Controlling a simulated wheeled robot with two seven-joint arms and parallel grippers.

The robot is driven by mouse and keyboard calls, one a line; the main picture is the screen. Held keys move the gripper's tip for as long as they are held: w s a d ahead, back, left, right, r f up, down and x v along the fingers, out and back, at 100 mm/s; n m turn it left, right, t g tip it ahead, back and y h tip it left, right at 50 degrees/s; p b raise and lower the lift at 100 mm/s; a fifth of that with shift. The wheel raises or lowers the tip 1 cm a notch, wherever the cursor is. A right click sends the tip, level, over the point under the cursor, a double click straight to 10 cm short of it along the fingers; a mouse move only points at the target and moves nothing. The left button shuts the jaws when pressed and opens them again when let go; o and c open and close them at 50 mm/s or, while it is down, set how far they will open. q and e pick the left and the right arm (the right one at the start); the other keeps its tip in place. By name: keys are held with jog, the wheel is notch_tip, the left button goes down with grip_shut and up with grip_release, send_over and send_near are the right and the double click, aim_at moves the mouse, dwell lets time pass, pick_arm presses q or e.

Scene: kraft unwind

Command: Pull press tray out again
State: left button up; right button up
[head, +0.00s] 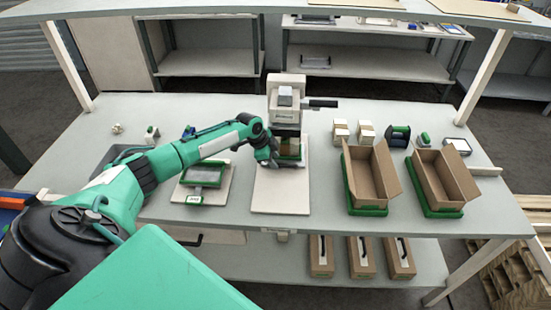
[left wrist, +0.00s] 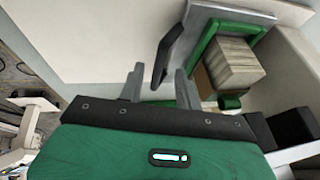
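The press (head: 287,110), white with a dark lever, stands at the back middle of the bench on a white base board (head: 281,195). The press tray (head: 291,147), green-rimmed with brown contents, sits under the press head. My left gripper (head: 268,157) is at the tray's left front side. In the left wrist view its two grey fingers (left wrist: 160,88) are spread apart, with the green tray (left wrist: 207,45) just beyond them and to the right. A greyish block shows over the tray. Whether a finger touches the tray I cannot tell. My right gripper is out of view.
A green-framed tray (head: 205,174) lies on a pale board left of the press. Two open cardboard boxes (head: 371,176) (head: 445,180) stand in green trays to the right, with small blocks (head: 341,132) behind them. Bare bench lies between the press board and the boxes.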

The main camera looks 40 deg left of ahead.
pick_arm(q)
jog(key=shift+x, duration=0.9)
grip_shut()
